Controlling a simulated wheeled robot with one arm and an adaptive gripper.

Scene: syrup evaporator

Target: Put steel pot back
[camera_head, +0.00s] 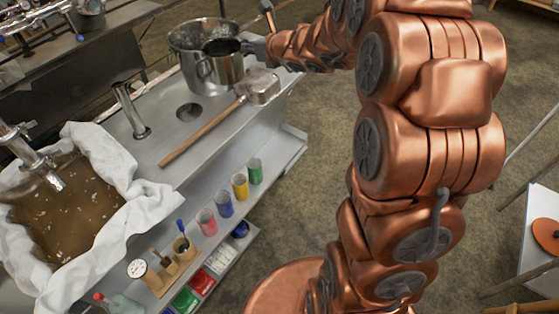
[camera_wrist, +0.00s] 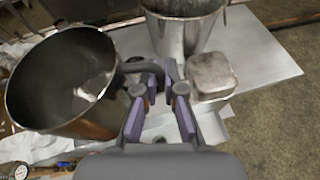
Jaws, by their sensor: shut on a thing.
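The steel pot (camera_head: 222,72) is a shiny, small pot seen in front of a wider steel bucket (camera_head: 190,38). My gripper (camera_head: 256,47) is at the pot's right side, with the arm reaching in from the right. In the wrist view the pot (camera_wrist: 50,85) fills the left, its open mouth tilted toward the camera. My gripper's purple-padded fingers (camera_wrist: 160,100) are closed around its dark side handle. The bucket (camera_wrist: 183,35) stands just beyond. The pot appears held up; I cannot tell its exact height or whether it touches the bucket.
A long-handled dipper (camera_head: 258,88) lies on the steel counter (camera_head: 150,148) right beside the pot. A cloth-lined basin (camera_head: 60,215) of brown liquid is at the left. Colored cups (camera_head: 240,186) line a lower ledge. Bare counter lies around a round drain (camera_head: 189,112).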

